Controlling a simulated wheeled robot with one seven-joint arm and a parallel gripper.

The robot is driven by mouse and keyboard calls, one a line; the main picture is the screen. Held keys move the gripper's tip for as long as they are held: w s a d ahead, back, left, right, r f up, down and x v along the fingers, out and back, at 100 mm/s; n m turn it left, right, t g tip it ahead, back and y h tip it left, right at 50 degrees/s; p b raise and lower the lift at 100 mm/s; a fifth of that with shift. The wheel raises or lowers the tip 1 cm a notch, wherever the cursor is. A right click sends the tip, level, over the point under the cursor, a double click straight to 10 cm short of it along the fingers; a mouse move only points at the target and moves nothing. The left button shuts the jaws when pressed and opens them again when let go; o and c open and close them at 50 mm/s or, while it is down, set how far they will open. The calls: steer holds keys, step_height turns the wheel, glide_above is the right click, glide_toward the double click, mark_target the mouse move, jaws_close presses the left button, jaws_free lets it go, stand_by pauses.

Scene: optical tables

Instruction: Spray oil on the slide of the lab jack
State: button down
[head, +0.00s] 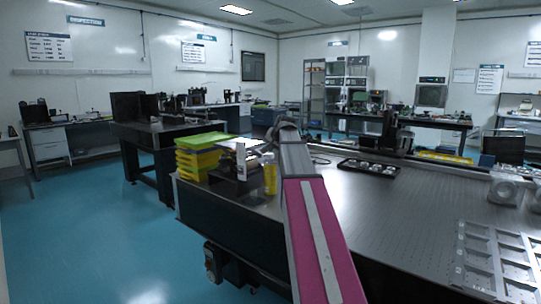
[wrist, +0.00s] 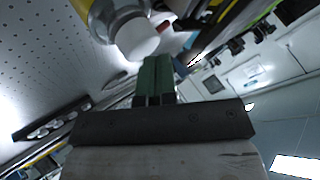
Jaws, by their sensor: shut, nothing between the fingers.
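A yellow bottle (head: 269,178) stands at the near left part of the optical table, left of my arm. A dark low device with a pale top plate, which looks like the lab jack (head: 236,184), stands beside it; its slide is too small to make out. In the wrist view a white cap on a yellow body (wrist: 138,38), likely the bottle, is close to my fingertips. My gripper (wrist: 155,80) has green fingers pressed together with nothing between them. In the head view my arm hides the fingers.
Yellow crates with a green lid (head: 202,154) stand left of the jack at the table edge. A black tray with round parts (head: 368,168) lies farther right, and a grey slotted frame (head: 490,258) lies at the near right. The table's middle (head: 400,205) is clear.

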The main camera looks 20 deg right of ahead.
mark_target(271, 154)
steer(key=shift+r, duration=2.7)
steer(key=shift+r, duration=0.1)
stand_by(0.4)
